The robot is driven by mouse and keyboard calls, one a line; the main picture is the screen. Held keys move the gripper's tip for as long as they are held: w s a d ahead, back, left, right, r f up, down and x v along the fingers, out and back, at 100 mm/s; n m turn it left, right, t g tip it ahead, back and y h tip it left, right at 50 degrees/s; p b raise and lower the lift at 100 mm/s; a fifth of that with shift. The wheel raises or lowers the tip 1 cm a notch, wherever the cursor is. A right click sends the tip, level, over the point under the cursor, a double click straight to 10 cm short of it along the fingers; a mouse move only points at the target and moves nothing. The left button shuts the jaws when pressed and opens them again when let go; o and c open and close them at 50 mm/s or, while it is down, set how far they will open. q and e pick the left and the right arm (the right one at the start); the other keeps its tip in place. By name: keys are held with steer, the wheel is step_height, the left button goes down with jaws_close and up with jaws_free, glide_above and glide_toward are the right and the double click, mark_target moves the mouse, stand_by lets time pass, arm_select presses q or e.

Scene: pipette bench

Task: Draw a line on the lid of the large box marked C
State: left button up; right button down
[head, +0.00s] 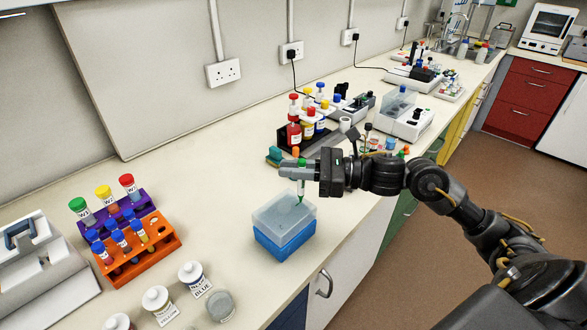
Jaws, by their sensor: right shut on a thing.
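A box with a blue base (284,244) and a clear, greyish lid (275,214) stands near the bench's front edge. I cannot make out a letter on it. My right gripper (301,172) is above the lid's far right part, shut on a slim green marker (301,188). The marker points down, nearly upright, with its green tip at or just above the lid. I cannot tell whether the tip touches, and no drawn line is clear on the lid. My left gripper is not in view.
An orange and purple tube rack (165,247) stands to the left. Small white-capped bottles (193,275) stand in front. A black rack with colour-capped bottles (293,136) is behind the gripper. The bench (215,190) is clear left of the box.

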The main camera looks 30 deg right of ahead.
steer(key=shift+s+f+b, duration=0.1)
steer(key=shift+s+b, duration=0.05)
steer(key=shift+b, duration=0.4)
stand_by(0.5)
steer(key=shift+s+a+b, duration=0.25)
steer(key=shift+a+b, duration=0.35)
steer(key=shift+b, duration=0.45)
stand_by(1.1)
steer(key=shift+r+b, duration=0.2)
steer(key=shift+b, duration=0.1)
stand_by(1.1)
steer(key=shift+r, duration=0.15)
steer(key=shift+r+p, duration=1.3)
steer(key=shift+r, duration=1.1)
